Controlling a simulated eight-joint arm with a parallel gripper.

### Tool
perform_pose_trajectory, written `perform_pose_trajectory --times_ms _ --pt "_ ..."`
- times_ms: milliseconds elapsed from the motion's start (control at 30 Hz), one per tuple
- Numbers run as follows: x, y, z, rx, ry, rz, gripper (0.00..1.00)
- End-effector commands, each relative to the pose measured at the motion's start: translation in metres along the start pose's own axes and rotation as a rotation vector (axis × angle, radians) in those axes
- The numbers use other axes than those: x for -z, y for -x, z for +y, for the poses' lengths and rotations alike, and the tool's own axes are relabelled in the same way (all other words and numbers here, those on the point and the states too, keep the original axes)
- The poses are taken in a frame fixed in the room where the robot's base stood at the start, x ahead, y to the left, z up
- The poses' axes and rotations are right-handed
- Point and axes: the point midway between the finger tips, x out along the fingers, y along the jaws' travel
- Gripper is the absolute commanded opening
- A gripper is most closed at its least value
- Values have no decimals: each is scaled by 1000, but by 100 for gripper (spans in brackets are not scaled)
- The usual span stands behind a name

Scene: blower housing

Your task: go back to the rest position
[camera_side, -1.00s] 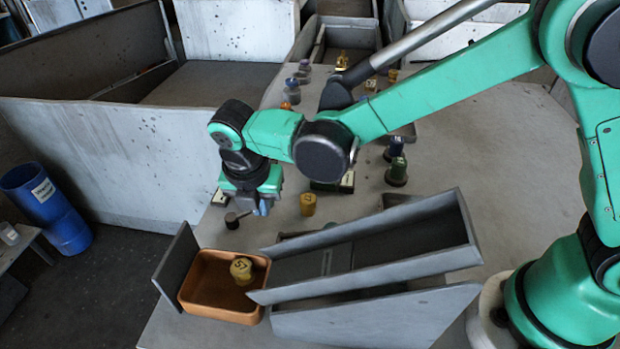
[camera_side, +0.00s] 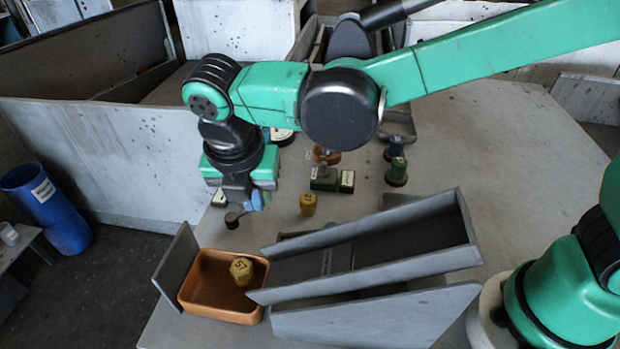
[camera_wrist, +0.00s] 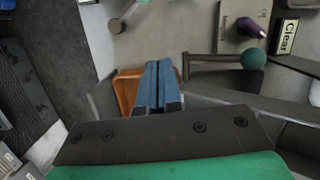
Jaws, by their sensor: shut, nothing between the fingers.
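My gripper (camera_side: 246,206) hangs pointing down above the table (camera_side: 480,150), behind the orange tray (camera_side: 222,314) in the side view. Its fingers are shut with nothing between them. In the wrist view the blue fingers (camera_wrist: 158,85) lie together, and the orange tray (camera_wrist: 127,88) shows partly behind them. A yellow numbered piece (camera_side: 241,270) sits inside the tray in the side view; the wrist view does not show it.
A grey chute (camera_side: 370,245) slopes beside the tray. A yellow piece (camera_side: 308,204), a green piece (camera_side: 397,172) and a green block (camera_side: 323,180) stand behind it. A blue bin (camera_side: 47,208) stands on the floor at left. The right side of the table is clear.

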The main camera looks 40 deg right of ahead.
Motion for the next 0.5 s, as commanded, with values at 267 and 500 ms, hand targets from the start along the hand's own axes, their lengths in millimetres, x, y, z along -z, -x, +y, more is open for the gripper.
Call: perform_pose_trajectory --times_ms 267,500 --pt "0 40 0 0 1 0 0" --pt "-23 48 -23 -48 -276 16 0"
